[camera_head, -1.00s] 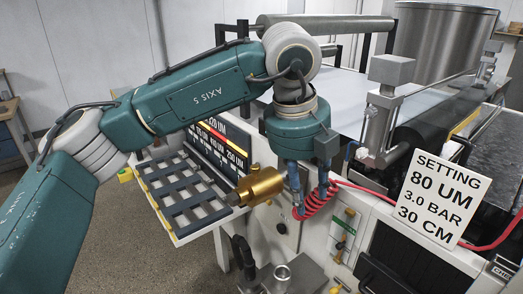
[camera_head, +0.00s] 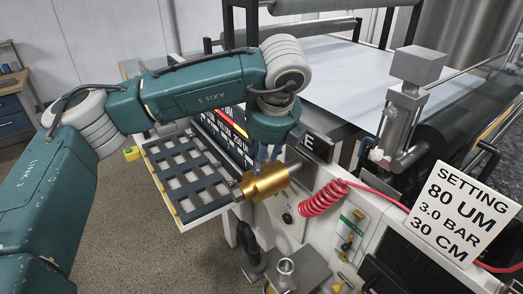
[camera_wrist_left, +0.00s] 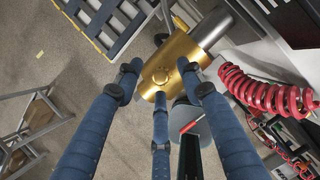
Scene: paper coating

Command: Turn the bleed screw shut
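A brass cylinder (camera_head: 264,182) sits on the end of a grey shaft beside the machine's front panel. My left gripper (camera_head: 268,153) points down at the cylinder from above and behind. Whether a fingertip touches the brass cannot be told. My right gripper is not in view.
A slotted tray (camera_head: 192,180) lies left of the cylinder. A red coiled hose (camera_head: 322,197) hangs close on the right. An "E" plate (camera_head: 314,147) stands just behind. A setting card (camera_head: 458,212) reads 80 UM, 3.0 BAR, 30 CM. Gold fittings (camera_head: 349,242) sit on a lower panel.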

